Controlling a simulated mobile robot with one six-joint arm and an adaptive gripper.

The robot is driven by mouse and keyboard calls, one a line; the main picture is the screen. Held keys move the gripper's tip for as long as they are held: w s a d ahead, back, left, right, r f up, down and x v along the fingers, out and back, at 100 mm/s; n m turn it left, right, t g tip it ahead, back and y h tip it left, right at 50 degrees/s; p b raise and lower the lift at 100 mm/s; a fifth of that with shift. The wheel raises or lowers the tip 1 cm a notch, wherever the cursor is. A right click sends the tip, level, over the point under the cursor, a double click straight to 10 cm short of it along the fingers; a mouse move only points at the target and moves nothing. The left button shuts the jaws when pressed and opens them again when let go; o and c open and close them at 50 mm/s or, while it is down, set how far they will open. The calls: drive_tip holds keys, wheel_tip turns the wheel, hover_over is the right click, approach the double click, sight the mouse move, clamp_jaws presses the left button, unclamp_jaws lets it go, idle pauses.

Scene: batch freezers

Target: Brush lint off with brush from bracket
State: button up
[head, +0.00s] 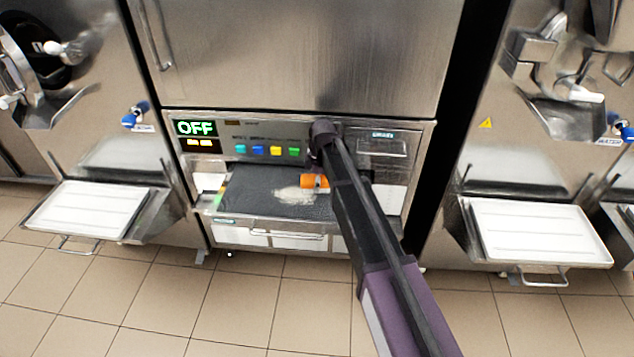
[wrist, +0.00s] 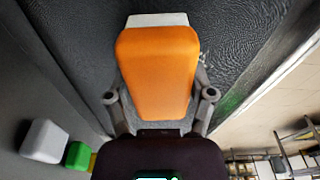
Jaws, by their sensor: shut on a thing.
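The orange-handled brush (head: 309,181) is at the dark textured panel (head: 248,183) low in the middle freezer. A pale lint patch (head: 293,195) lies on that panel, just below and left of the brush. In the wrist view my gripper (wrist: 160,97) is shut on the brush's orange handle (wrist: 158,70). The brush's white end (wrist: 157,19) points away from me, over or against the dark panel (wrist: 245,30); I cannot tell if it touches. My arm hides the panel's right part in the head view. I cannot make out the bracket.
Above the panel are an OFF display (head: 196,128) and coloured buttons (head: 275,151). A drawer with a handle (head: 288,235) is below. White trays (head: 90,208) and (head: 540,232) jut out from the machines on both sides. The tiled floor in front is clear.

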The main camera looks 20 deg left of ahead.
sight(282, 190)
drive_tip(key=shift+f+b, duration=0.9)
drive_tip(key=shift+f, duration=0.1)
idle(0.3)
drive_tip(key=shift+a, duration=0.1)
drive_tip(key=shift+s+a+r, duration=0.1)
drive_tip(key=shift+s+a, duration=0.1)
drive_tip(key=shift+a, duration=0.6)
drive_tip(key=shift+s+a+r, duration=0.1)
drive_tip(key=shift+s+a, duration=0.1)
drive_tip(key=shift+a, duration=0.6)
drive_tip(key=shift+a, duration=0.1)
drive_tip(key=shift+s+a+f, duration=0.1)
drive_tip(key=shift+s+a, duration=0.1)
drive_tip(key=shift+a, duration=0.65)
drive_tip(key=shift+s+a+f, duration=0.1)
drive_tip(key=shift+s+a, duration=0.1)
drive_tip(key=shift+a, duration=0.6)
drive_tip(key=shift+s+a+r, duration=0.1)
drive_tip(key=shift+s+a, duration=0.1)
drive_tip(key=shift+a, duration=0.65)
drive_tip(key=shift+s+a, duration=0.2)
drive_tip(key=shift+a, duration=0.65)
drive_tip(key=shift+a, duration=0.15)
